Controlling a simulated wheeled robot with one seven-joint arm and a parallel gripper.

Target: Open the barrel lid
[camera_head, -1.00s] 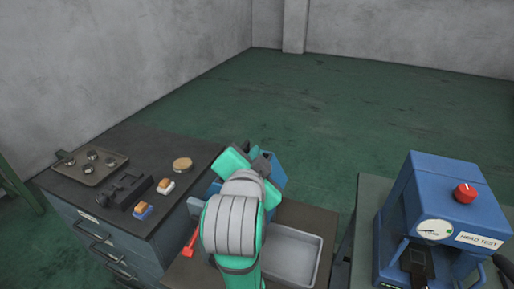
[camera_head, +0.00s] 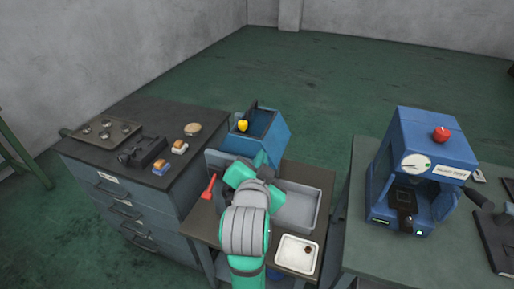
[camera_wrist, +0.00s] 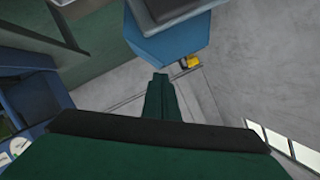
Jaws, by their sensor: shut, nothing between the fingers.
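The barrel (camera_head: 272,143) is a blue, box-like body behind my arm in the head view. Its top shows a dark recess, with a thin dark panel standing at its left. A yellow knob (camera_head: 242,126) sits at its left side. I cannot tell for certain which panel is the lid. In the wrist view the blue body (camera_wrist: 170,42) and the yellow knob (camera_wrist: 190,62) are beyond my gripper (camera_wrist: 160,76). The gripper's fingers are together and empty, pointing toward the blue body, apart from the knob. My arm hides the gripper's fingertips in the head view.
A red lever (camera_head: 209,187) is left of my arm. A grey bin (camera_head: 298,207) and a white tray (camera_head: 285,251) with a small brown part are at right. A dark cabinet (camera_head: 130,190) stands left, a blue test machine (camera_head: 418,150) right. Floor behind is clear.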

